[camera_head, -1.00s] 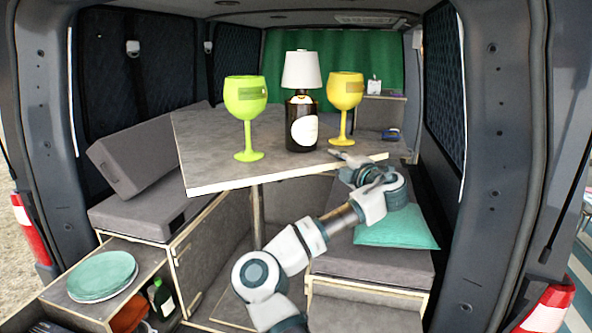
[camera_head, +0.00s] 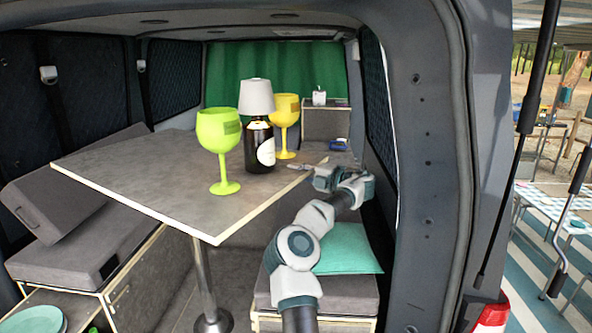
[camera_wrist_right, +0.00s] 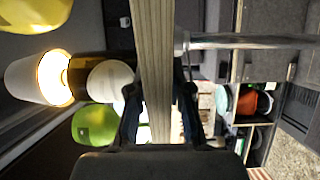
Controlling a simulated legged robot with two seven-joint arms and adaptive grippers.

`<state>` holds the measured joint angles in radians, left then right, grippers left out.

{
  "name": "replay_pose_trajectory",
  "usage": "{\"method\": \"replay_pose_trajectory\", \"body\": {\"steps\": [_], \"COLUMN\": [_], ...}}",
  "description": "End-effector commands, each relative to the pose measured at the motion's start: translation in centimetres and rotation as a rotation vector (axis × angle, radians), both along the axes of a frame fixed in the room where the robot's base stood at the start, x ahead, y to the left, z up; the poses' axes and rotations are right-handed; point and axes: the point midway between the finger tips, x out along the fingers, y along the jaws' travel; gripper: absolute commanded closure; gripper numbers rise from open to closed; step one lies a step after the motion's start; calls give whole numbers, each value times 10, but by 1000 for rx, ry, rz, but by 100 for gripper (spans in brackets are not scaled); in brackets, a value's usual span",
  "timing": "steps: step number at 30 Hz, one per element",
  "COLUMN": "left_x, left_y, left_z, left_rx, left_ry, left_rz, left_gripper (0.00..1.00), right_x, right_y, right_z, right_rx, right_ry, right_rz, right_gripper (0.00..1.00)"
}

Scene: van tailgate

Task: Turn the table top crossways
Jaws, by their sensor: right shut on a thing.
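The grey table top (camera_head: 150,180) stands on a metal post (camera_head: 205,285) inside the van and lies at an angle, one corner pointing toward me. My right gripper (camera_head: 312,172) is at its right edge. In the right wrist view the edge of the table top (camera_wrist_right: 153,60) runs between the two fingers of the right gripper (camera_wrist_right: 160,115), which is shut on it. On the top stand a green goblet (camera_head: 218,135), a bottle lamp with a white shade (camera_head: 257,98) and a yellow goblet (camera_head: 286,112), all upright. My left gripper is not in view.
Grey bench cushions (camera_head: 70,235) lie at the left. A teal pillow (camera_head: 348,250) lies on the right bench below my arm. The van's right door pillar (camera_head: 425,160) stands close to the right. Plates (camera_head: 35,320) show at the lower left.

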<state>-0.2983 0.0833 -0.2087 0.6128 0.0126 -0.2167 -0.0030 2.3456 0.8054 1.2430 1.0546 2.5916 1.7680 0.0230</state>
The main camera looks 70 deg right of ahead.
Motion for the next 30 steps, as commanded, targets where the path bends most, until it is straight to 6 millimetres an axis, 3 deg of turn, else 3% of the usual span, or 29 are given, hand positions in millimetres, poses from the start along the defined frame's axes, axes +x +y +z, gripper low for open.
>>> {"method": "replay_pose_trajectory", "body": {"steps": [21, 22, 24, 30], "left_x": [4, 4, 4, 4], "left_y": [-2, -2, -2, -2], "left_z": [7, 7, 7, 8], "left_rx": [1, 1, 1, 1], "left_ry": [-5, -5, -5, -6], "left_rz": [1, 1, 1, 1], "left_gripper": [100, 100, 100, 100], "right_x": [-1, -1, -1, 0], "right_y": [-9, -9, -9, -8], "right_z": [-7, -7, -7, -5], "right_rx": [11, 11, 11, 8], "right_ry": [9, 9, 9, 7], "right_rz": [34, 34, 34, 35], "right_gripper": [100, 77, 59, 56]}}
